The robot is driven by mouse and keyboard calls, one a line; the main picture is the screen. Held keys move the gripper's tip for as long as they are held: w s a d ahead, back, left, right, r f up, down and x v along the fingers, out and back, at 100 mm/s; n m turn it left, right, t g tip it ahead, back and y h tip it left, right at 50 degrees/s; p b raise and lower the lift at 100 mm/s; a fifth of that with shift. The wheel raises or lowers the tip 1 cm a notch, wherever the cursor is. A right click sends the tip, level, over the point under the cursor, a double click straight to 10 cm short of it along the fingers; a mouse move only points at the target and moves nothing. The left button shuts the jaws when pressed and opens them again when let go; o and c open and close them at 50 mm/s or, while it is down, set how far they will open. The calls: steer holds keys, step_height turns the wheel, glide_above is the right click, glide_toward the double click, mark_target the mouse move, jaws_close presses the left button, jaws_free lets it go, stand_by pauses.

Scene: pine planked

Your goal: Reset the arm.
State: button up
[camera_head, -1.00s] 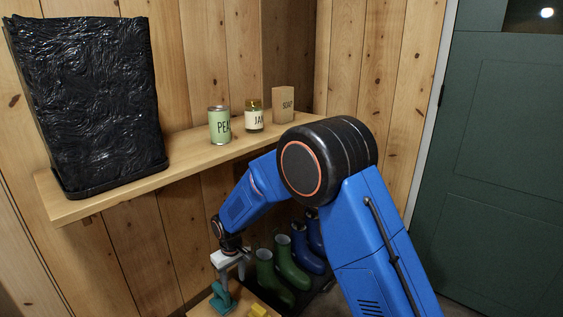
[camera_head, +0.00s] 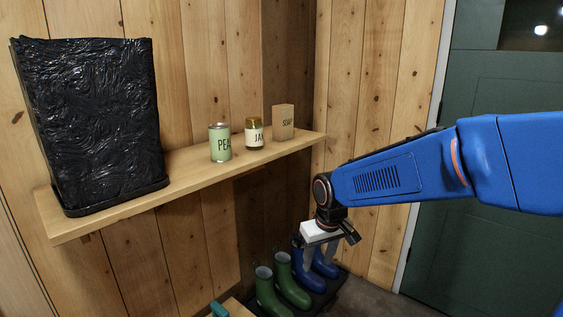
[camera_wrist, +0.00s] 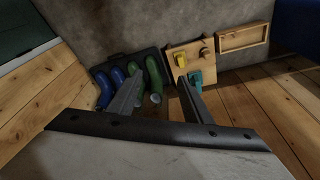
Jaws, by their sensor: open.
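My gripper (camera_head: 319,265) hangs from my blue arm, which now reaches in from the right of the head view. Its grey fingers point down in front of the blue boots. In the wrist view my gripper (camera_wrist: 160,80) has its two fingers spread apart with nothing between them, only boots and floor beyond. A teal object (camera_wrist: 195,76) lies on a light wooden board (camera_wrist: 211,67) just past the right finger, apart from it. In the head view only a bit of the teal object (camera_head: 218,309) shows at the bottom edge.
A wooden shelf (camera_head: 200,183) holds a black bin (camera_head: 95,125), a green can (camera_head: 220,143), a jar (camera_head: 254,134) and a soap box (camera_head: 283,122). Green boots (camera_head: 290,284) and blue boots (camera_head: 325,265) stand on a dark tray below. A yellow piece (camera_wrist: 180,60) and an empty wooden tray (camera_wrist: 242,38) also show.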

steer(key=s+d+r+m+t, duration=0.15)
steer(key=s+d+r, duration=0.35)
steer(key=s+d, duration=0.6)
steer(key=s+d+m, duration=0.1)
steer(key=s+d, duration=0.3)
steer(key=s, duration=0.3)
steer(key=s+d+m+h, duration=0.1)
steer(key=s+d+m, duration=0.1)
steer(key=s, duration=0.5)
steer(key=shift+s+d+f+t, duration=0.2)
steer(key=shift+d+t, duration=0.25)
steer(key=shift+d, duration=0.4)
steer(key=shift+o, duration=0.6)
